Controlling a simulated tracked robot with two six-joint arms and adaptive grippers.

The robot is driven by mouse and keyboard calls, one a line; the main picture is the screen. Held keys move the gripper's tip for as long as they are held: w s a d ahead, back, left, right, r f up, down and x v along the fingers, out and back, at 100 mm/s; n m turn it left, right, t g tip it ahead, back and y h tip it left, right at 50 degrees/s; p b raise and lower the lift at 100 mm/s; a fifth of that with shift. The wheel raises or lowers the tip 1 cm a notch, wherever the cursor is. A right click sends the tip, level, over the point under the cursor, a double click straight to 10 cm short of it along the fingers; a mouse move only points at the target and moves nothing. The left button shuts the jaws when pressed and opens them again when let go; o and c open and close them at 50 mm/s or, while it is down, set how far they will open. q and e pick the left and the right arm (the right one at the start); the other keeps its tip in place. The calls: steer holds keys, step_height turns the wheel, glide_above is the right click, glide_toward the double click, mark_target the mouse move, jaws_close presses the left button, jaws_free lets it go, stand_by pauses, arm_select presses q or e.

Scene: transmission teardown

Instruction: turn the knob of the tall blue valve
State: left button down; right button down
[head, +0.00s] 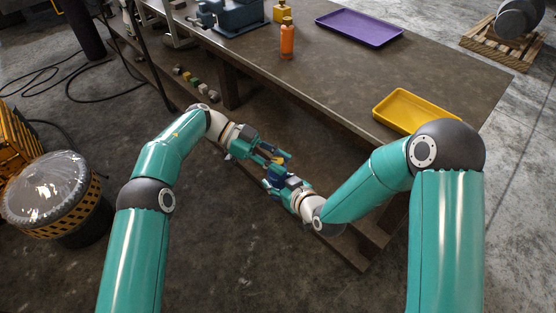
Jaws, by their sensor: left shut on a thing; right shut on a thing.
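The blue valve (276,178) is small in the head view, held in the air between my two grippers in front of the bench. A yellow part (278,160), seemingly its knob, shows at its upper end. My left gripper (273,157) comes from the upper left and is shut around that yellow end. My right gripper (278,180) comes from the lower right and is shut on the blue body. The fingers hide much of the valve, and I cannot tell how far the knob is turned.
The bench (340,80) carries a purple tray (360,27), a yellow tray (415,110), an orange bottle (287,40) and a blue-grey vise (235,17). Small blocks (188,76) lie on its lower shelf. A plastic-covered drum (52,192) stands at left. Open floor lies below my grippers.

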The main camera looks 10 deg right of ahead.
mark_target(278, 159)
arm_select(q)
steer(key=shift+w+r, duration=0.2)
steer(key=c, duration=1)
jaws_free()
steer(key=shift+c, duration=0.2)
steer(key=shift+o, duration=1.3)
steer(key=shift+s+f, duration=0.1)
step_height(278, 159, up, 10)
steer(key=shift+f, duration=0.1)
